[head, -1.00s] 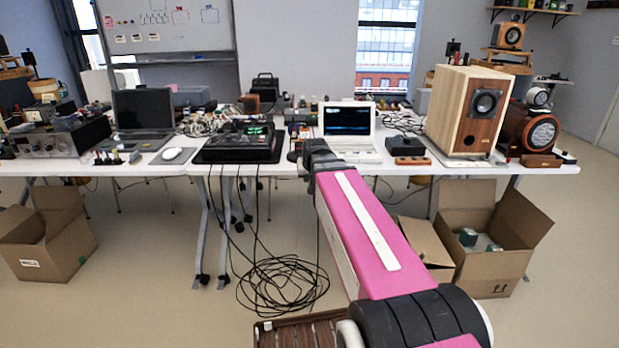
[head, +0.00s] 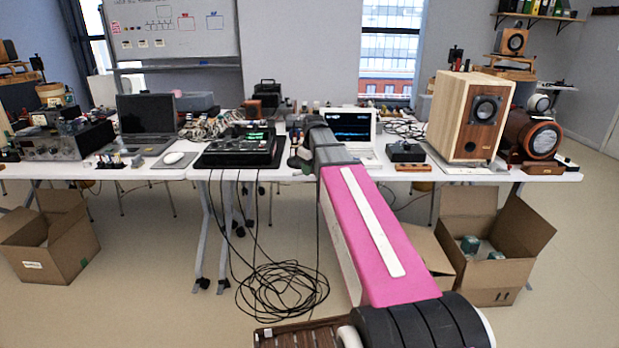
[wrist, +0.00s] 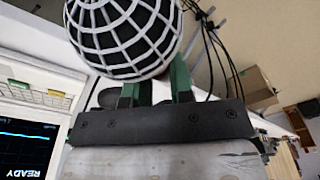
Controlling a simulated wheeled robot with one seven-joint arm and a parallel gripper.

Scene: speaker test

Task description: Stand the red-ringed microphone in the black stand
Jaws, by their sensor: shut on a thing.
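My gripper (wrist: 156,86), with green fingers, is shut on a microphone in the wrist view. The microphone (wrist: 125,36) shows as a large dark ball with a pale wire grille, just beyond the fingers. Its body and any red ring are hidden from this view. In the head view my pink arm reaches over the table's front edge, and its far end mostly hides the gripper. I cannot make out the black stand for certain in either view.
On the white table (head: 230,174) stand a black mixer (head: 238,148), a white laptop (head: 350,127) and a wooden speaker (head: 470,118). A small dark box (head: 406,152) sits right of my arm. Cables (head: 272,290) and an open carton (head: 488,255) are on the floor.

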